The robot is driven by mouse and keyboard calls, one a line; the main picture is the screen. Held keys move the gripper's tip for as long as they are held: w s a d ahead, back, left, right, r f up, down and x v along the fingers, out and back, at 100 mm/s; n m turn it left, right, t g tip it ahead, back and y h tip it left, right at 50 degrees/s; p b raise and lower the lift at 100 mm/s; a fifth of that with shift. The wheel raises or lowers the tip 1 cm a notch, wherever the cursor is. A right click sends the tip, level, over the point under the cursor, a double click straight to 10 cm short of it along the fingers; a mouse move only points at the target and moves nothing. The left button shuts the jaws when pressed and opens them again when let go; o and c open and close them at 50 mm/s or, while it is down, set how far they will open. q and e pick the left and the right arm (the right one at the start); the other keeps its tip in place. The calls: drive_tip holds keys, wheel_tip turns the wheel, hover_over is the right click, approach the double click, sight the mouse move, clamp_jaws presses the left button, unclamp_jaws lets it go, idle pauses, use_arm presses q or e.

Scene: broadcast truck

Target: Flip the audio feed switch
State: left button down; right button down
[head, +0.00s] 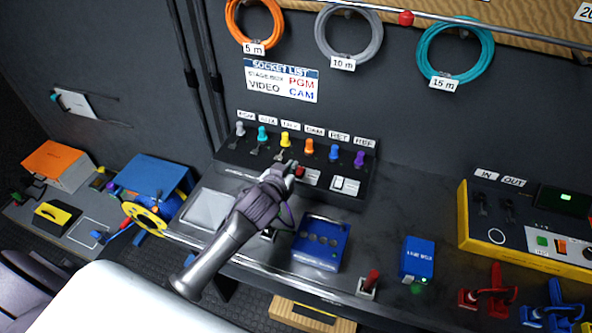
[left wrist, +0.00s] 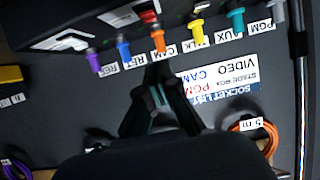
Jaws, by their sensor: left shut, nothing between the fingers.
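A dark sloped panel (head: 232,155) on the desk carries a row of coloured plugs and, lower down, small switches. A white rocker switch (head: 345,186) sits at its right; a small switch with a red part (head: 308,175) is left of it. I cannot read their labels, so I cannot tell which is the audio feed switch. My left gripper (head: 288,168) is shut and empty over the panel's middle, partly covering its lower face. In the left wrist view, its fingertips (left wrist: 157,70) are near the orange plug (left wrist: 158,40); contact cannot be told. My right gripper is not in view.
A blue box (head: 320,242) stands on the desk below the panel. A red lever (head: 371,279) and a smaller blue box (head: 417,258) are to its right. A yellow-edged unit (head: 480,243) stands at the right. Coiled cables, including an orange one (head: 232,22), hang above.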

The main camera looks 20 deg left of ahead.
use_arm(q)
hover_over(301, 167)
drive_tip(key=s, duration=0.3)
wheel_tip(301, 167, down, 2)
drive_tip(key=shift+f+p, duration=0.1)
drive_tip(key=shift+p, duration=0.2)
drive_tip(key=f, duration=0.2)
drive_tip(key=shift+s+f, duration=0.3)
drive_tip(key=shift+s, duration=0.1)
drive_tip(key=shift+s+f, duration=0.2)
drive_tip(key=shift+f, duration=0.4)
drive_tip(key=b, duration=0.2)
drive_tip(key=f+t+b, duration=0.1)
drive_tip(key=b, duration=0.1)
drive_tip(key=shift+s+d+f, duration=0.1)
drive_tip(key=shift+s+f, duration=0.05)
drive_tip(key=shift+f, duration=0.1)
drive_tip(key=shift+r+p, duration=0.35)
drive_tip(key=shift+p, duration=0.1)
drive_tip(key=shift+r+p, duration=0.8)
